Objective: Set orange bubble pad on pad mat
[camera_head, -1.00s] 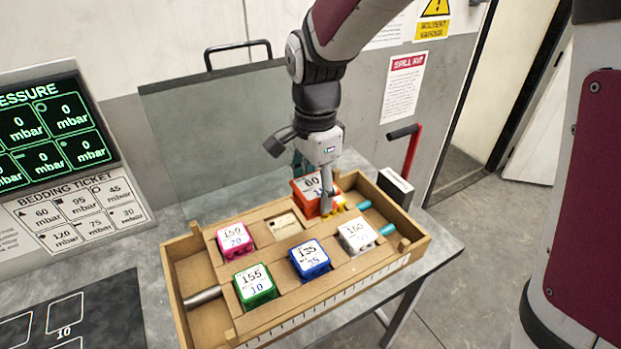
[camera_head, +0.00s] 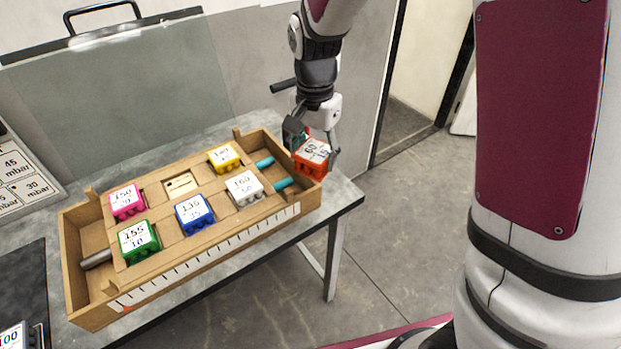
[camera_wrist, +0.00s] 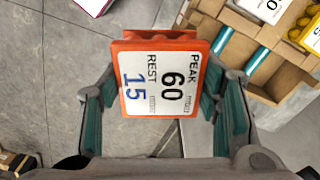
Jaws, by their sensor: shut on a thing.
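The orange bubble pad (camera_head: 311,155) has a white label reading 60 and 15. My gripper (camera_head: 312,140) is shut on it and holds it up by the right end of the wooden tray. In the wrist view the orange pad (camera_wrist: 160,78) sits between the two green-lined fingers of my gripper (camera_wrist: 163,100), label facing the camera. The pad mat is probably the dark mat (camera_head: 22,285) at the left edge, largely cut off; a pad labelled 100 (camera_head: 14,338) shows at its lower corner.
The wooden tray (camera_head: 205,270) holds pink (camera_head: 127,202), green (camera_head: 138,241), blue (camera_head: 194,214), white (camera_head: 244,188) and yellow (camera_head: 224,158) pads, plus teal pegs (camera_head: 283,183). A clear upright panel (camera_head: 120,90) stands behind it. Open floor lies right of the table.

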